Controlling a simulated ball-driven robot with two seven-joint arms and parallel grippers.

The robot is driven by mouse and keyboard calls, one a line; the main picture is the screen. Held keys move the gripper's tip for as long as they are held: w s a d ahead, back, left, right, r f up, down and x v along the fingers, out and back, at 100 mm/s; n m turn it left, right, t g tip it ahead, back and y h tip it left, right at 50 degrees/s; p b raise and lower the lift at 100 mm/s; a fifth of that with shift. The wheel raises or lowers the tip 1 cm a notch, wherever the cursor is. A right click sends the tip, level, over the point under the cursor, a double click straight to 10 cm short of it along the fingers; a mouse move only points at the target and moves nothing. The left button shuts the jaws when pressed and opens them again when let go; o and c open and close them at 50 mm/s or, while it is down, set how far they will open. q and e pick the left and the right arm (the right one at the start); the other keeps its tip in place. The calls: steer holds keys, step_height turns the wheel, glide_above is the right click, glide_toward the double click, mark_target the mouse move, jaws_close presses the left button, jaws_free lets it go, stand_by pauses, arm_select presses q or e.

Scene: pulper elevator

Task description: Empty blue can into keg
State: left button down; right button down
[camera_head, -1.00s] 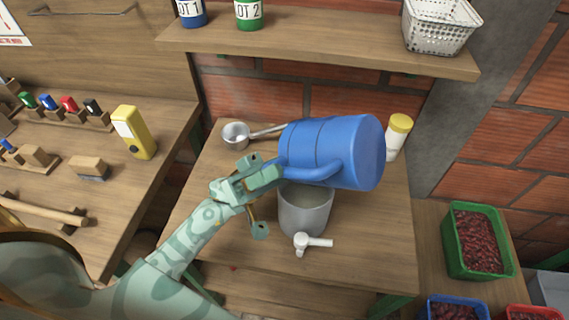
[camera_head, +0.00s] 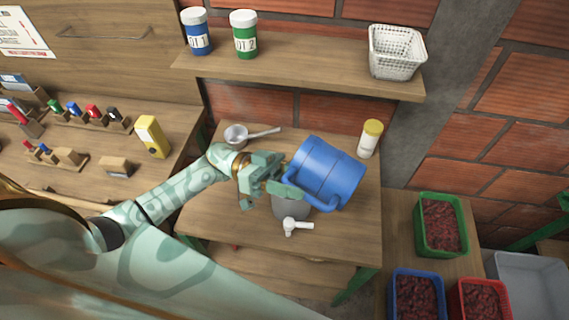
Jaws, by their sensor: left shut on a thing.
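The blue can (camera_head: 328,172) is tilted over the grey keg (camera_head: 290,210), which stands on the wooden table (camera_head: 225,222). The can hides most of the keg's mouth. A white tap (camera_head: 297,226) sticks out at the keg's front. My left gripper (camera_head: 285,184) is shut on the blue can at its handle side, left of the can's body. I cannot see whether anything flows from the can. My right gripper is not in view.
A metal scoop (camera_head: 237,135) and a yellow-capped white bottle (camera_head: 370,139) stand at the table's back. A shelf (camera_head: 300,75) above holds two lidded jars and a white basket (camera_head: 396,52). Crates, one green (camera_head: 440,224), sit at the right.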

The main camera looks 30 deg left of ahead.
arm_select(q)
steer(key=d+r+y+p, duration=0.1)
steer(key=y+p, duration=0.2)
steer(key=p, duration=0.4)
steer(key=d+y+p, duration=0.2)
steer(key=y+p, duration=0.2)
steer(key=p, duration=0.3)
steer(key=d+r+m+y+p, duration=0.1)
steer(key=y+p, duration=0.2)
steer(key=p, duration=0.5)
steer(key=shift+s+d+r+y, duration=0.2)
steer(key=shift+d+r+y, duration=0.05)
steer(key=shift+r+y, duration=0.15)
steer(key=shift+a+f+m+t+y+p, duration=0.15)
steer(key=shift+f+y+p, duration=0.55)
steer(key=shift+f+y, duration=0.6)
steer(key=shift+a+f+m+t+y+p, duration=0.15)
steer(key=shift+f+y+p, duration=0.7)
steer(key=shift+y, duration=0.65)
steer(key=shift+f, duration=0.1)
